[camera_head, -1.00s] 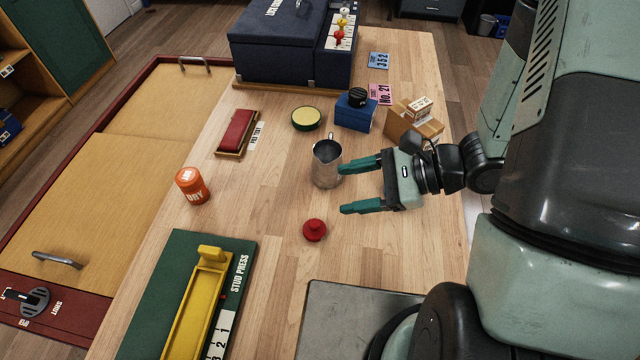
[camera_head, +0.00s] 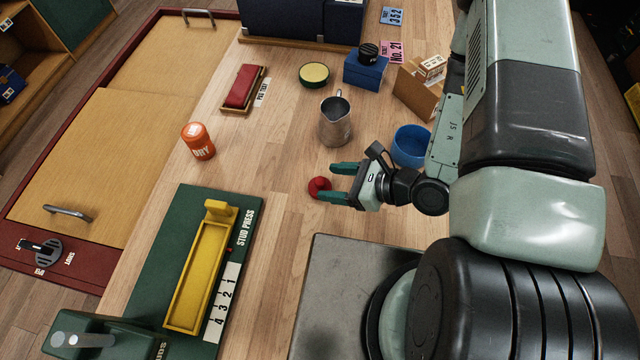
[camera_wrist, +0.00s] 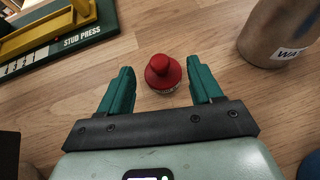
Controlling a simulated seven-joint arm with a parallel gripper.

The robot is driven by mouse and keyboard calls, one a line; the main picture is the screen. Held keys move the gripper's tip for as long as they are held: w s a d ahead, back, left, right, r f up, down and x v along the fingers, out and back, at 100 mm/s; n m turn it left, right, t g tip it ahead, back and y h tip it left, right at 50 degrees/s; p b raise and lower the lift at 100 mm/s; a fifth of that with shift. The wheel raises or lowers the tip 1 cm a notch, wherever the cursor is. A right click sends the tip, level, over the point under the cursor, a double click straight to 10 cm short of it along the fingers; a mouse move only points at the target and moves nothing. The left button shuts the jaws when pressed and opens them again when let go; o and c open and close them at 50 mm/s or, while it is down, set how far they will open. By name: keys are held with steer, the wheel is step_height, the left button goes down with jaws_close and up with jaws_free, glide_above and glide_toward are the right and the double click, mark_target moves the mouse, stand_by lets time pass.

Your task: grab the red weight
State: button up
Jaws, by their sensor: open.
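The red weight (camera_head: 318,187) is a small round piece with a knob on top, standing on the wooden bench. In the wrist view the red weight (camera_wrist: 162,73) sits between the tips of my two teal fingers, with gaps on both sides. My gripper (camera_head: 333,182) is open, with its fingers pointing left at the weight in the head view. The upper and lower fingers partly cover the weight's right side there. My gripper also shows in the wrist view (camera_wrist: 160,88), empty and not touching the weight as far as I can see.
A metal jug (camera_head: 335,122) stands just behind the weight. A blue bowl (camera_head: 411,146) is right of it, near my arm. The green stud press board (camera_head: 243,215) with a yellow tray (camera_head: 203,265) lies to the left. An orange jar (camera_head: 198,141) stands farther left.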

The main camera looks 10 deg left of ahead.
mark_target(324, 182)
steer(key=x, duration=0.4)
steer(key=shift+a, duration=0.1)
jaws_close()
